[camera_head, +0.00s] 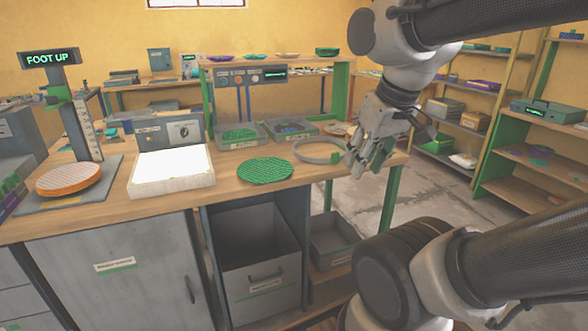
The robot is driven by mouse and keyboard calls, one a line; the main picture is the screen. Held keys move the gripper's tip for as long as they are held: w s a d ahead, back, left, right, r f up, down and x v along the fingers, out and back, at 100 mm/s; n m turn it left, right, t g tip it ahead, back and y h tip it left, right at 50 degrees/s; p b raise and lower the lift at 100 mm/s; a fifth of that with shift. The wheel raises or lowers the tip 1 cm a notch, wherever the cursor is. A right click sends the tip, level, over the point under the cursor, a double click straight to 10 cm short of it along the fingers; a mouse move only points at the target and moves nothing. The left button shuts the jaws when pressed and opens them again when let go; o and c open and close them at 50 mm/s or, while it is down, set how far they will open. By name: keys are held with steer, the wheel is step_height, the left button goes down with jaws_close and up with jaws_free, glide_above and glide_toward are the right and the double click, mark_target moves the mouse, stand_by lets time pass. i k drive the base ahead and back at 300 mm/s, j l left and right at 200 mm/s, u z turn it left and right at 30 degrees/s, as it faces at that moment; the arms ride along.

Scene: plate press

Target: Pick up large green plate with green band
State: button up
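A round green plate (265,171) with a ridged, patterned top lies flat on the wooden bench, near the front edge at centre. No separate band on it can be made out from here. My gripper (367,168) hangs to the right of the plate, over the bench's right end, pointing down. Its fingers look spread, with nothing seen between them. It is apart from the green plate. The grey ring with a green tag (321,152) lies on the bench between them, just left of my gripper.
A white lit box (172,172) stands left of the plate. Trays of green (240,135) and blue pieces (290,129) stand behind. An open grey drawer (262,260) is below.

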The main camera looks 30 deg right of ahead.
mark_target(260, 170)
steer(key=j+z, duration=0.35)
steer(key=j, duration=0.25)
steer(key=j+z, duration=0.35)
steer(key=j, duration=0.3)
steer(key=j+z, duration=0.1)
steer(key=j, duration=1.1)
